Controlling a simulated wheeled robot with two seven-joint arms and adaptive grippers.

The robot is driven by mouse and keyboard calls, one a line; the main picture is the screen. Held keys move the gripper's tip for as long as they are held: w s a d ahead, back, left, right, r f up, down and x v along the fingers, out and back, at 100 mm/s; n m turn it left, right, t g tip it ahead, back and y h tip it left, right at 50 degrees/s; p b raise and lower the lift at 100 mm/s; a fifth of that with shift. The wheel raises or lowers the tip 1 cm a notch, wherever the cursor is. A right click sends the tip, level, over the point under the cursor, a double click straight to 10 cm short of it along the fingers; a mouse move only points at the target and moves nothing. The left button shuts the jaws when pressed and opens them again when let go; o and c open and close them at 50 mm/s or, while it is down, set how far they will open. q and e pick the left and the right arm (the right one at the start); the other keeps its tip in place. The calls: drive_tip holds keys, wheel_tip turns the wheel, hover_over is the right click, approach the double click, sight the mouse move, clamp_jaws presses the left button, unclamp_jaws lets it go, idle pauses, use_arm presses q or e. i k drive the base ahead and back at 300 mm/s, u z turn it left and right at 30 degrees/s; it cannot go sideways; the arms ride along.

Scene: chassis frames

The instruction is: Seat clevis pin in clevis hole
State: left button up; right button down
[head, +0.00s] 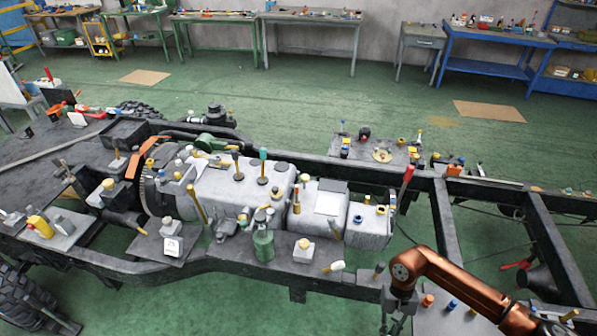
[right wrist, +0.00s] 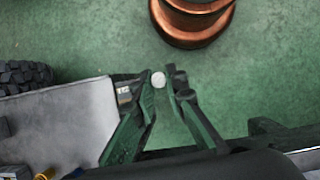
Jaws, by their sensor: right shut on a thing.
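My right gripper (head: 396,308) hangs from the copper arm at the lower right of the head view, beside the near chassis rail. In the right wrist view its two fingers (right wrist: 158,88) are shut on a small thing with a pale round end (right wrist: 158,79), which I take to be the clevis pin. Only this end shows; its shaft is hidden or points away from the camera. I cannot pick out the clevis hole in either view. My left gripper is not in view.
The dark near chassis rail (head: 225,281) carries small blocks and pegs, including a short peg (head: 378,270) close to my right gripper. A grey engine block (head: 243,190) with several upright tools stands in the frame. A tyre (right wrist: 24,76) and grey panel (right wrist: 65,125) lie left of the fingers.

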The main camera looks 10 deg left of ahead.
sight(219, 163)
drive_tip(key=u, duration=0.7)
drive_tip(key=i, duration=0.4)
drive_tip(key=u, duration=1.1)
drive_tip(key=i, duration=1.4)
drive_tip(key=z, duration=0.2)
